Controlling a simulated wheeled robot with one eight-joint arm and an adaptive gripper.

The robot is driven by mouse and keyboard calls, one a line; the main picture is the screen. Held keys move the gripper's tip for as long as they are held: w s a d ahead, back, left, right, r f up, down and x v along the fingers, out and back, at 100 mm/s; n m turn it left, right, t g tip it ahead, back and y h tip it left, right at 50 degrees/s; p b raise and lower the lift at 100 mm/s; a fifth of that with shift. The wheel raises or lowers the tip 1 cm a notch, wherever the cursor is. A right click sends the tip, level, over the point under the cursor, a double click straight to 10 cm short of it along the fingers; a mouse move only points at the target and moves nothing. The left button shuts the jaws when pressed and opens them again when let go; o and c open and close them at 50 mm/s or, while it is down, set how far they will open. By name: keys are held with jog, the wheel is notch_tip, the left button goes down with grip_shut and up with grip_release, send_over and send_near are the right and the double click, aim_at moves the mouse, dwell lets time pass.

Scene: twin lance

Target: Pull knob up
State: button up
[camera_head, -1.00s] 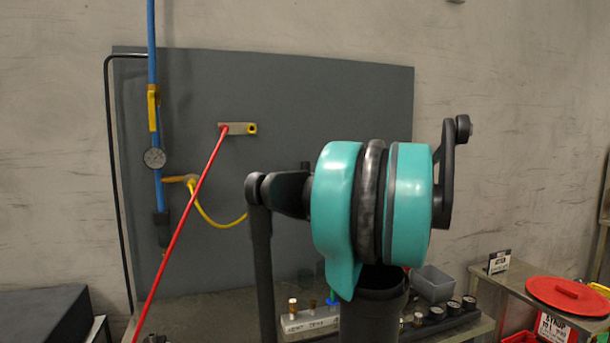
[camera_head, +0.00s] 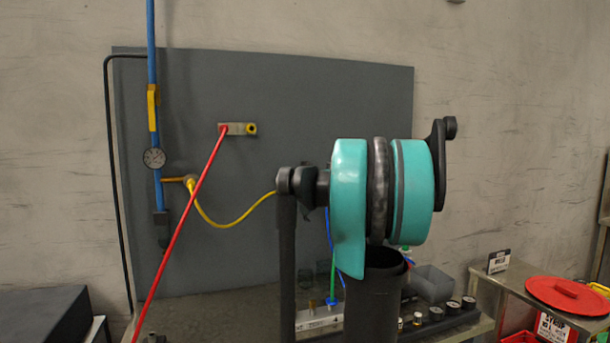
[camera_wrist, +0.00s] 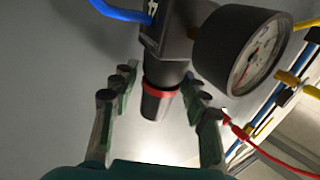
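In the wrist view a black regulator hangs with a round dial gauge (camera_wrist: 245,55) on its right side. Its knob (camera_wrist: 155,105) is a dark cylinder pointing down, with a red ring (camera_wrist: 161,90) above it. My gripper (camera_wrist: 156,100) is open, with fingers on both sides of the knob. A gap shows on each side, so the fingers look apart from the knob. In the head view my arm hides the gripper, the knob and the regulator.
A blue hose (camera_wrist: 122,12) joins the regulator. In the head view a grey panel (camera_head: 300,90) stands behind my arm. A red rod (camera_head: 180,230) slants across at left, near a blue pipe (camera_head: 152,60) and yellow hose (camera_head: 215,222). A labelled block (camera_head: 318,318) sits on the bench.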

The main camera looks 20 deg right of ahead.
grip_shut()
jog(key=shift+r, duration=0.65)
jog(key=shift+o, duration=1.8)
grip_release()
jog(key=v, duration=1.2)
